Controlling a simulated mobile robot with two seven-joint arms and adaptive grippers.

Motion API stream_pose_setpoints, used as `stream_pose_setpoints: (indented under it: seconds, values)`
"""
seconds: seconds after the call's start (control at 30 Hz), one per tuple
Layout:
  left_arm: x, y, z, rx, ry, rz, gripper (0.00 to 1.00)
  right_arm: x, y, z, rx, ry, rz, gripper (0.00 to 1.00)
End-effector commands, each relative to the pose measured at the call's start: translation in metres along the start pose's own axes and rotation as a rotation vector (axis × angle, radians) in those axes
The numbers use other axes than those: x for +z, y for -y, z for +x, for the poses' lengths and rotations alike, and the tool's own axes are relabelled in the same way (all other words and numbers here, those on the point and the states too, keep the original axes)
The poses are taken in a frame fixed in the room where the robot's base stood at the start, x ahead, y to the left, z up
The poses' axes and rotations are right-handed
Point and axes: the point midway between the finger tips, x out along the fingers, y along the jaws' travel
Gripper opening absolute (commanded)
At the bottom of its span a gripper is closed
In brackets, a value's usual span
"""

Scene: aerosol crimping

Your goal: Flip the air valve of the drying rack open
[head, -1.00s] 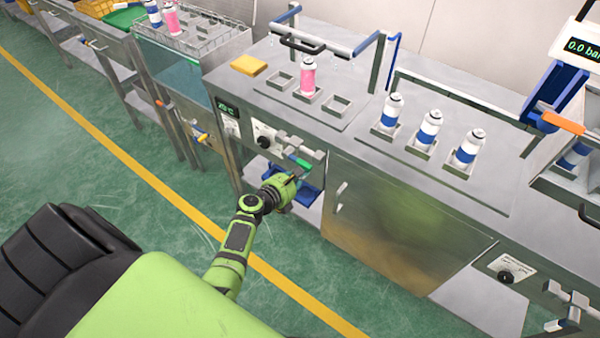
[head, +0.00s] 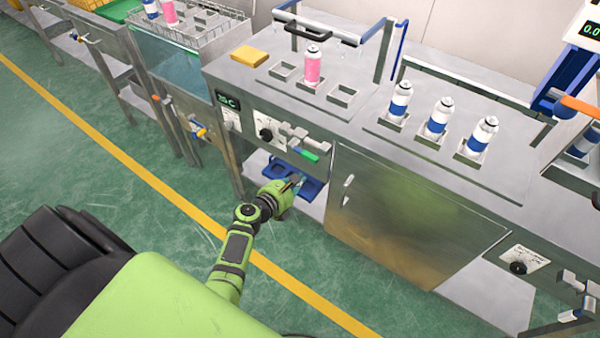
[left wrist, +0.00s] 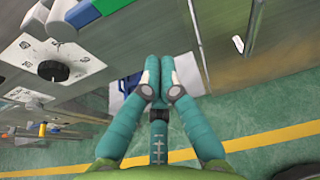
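The valve with a green handle (head: 305,155) is on the front of the steel counter, below the pink can and right of a black knob. Its handle slants down to the right. In the left wrist view the green handle (left wrist: 96,9) is at the top left. My left gripper (head: 297,181) is below the valve, apart from it, in front of a blue bin. In the left wrist view the two teal fingers (left wrist: 160,78) are together with nothing seen between them. My right gripper is not in view.
A black knob (head: 265,134) and a display (head: 228,99) are left of the valve. A blue bin (head: 305,187) sits on the shelf below. A steel cabinet door (head: 400,215) is to the right. A pink can (head: 312,68) and several blue-and-white cans (head: 438,118) stand on top.

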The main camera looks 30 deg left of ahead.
Motion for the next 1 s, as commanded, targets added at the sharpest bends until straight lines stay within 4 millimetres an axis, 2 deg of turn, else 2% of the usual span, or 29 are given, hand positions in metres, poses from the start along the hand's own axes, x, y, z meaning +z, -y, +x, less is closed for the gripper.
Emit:
stream_pose_setpoints:
  seconds: [0.03, 0.1, 0.33, 0.5, 1.0]
  values:
    - [0.004, 0.003, -0.014, -0.003, 0.000, -0.001, 0.00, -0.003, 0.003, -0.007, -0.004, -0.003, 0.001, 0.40]
    - [0.004, 0.003, -0.029, -0.003, 0.001, -0.001, 0.00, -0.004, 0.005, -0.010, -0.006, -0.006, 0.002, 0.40]
    - [0.003, 0.004, -0.061, -0.004, 0.002, -0.002, 0.00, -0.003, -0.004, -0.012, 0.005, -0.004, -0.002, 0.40]
    - [0.003, 0.003, -0.068, -0.004, 0.003, -0.003, 0.00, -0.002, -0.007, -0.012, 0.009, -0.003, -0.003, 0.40]
    - [0.003, 0.003, -0.068, -0.004, 0.002, -0.002, 0.00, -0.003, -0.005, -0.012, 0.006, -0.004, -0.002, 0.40]
